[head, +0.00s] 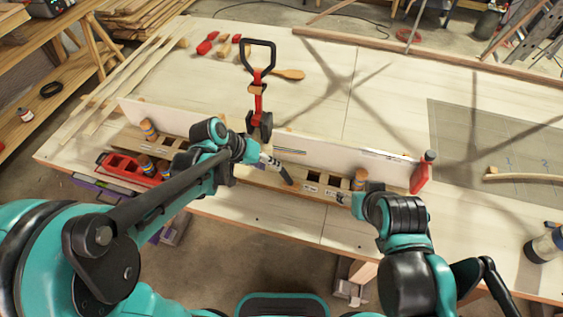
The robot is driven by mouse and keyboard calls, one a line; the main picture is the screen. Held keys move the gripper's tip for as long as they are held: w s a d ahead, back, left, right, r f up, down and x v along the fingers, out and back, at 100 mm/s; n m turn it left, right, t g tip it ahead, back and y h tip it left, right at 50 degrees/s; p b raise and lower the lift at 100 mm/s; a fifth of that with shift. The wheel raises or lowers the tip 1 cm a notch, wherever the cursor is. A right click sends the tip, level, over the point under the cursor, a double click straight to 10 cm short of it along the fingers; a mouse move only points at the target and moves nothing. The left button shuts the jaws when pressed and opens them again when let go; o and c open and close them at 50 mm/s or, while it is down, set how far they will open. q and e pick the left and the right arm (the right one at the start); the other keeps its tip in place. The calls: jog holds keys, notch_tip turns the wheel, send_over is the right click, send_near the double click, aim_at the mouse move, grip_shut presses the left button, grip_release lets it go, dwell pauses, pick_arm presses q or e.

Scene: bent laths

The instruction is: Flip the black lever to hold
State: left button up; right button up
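A wooden fixture (250,173) with slots and small labels lies along the front of the bench. A short dark bar (284,174), possibly the black lever, slants over its middle, its lower end near a label (311,178). My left gripper (267,160) is over the fixture at the upper end of this bar. I cannot tell whether it touches or grips it, because the fingers are small and partly hidden. My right gripper (346,199) is low at the fixture's right part, beside a wooden peg (360,180). Its fingers are too small to read.
A red tool with a black loop handle (259,85) rises behind my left gripper. The bench's back middle is mostly clear.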

aim_at(282, 171)
pick_arm(q)
jog(key=x, duration=0.2)
jog(key=b+x, duration=0.1)
jog(key=x, duration=0.2)
jog(key=b+x, duration=0.1)
jog(key=x, duration=0.2)
jog(key=shift+w+d, duration=0.15)
jog(key=shift+d, duration=0.2)
grip_shut()
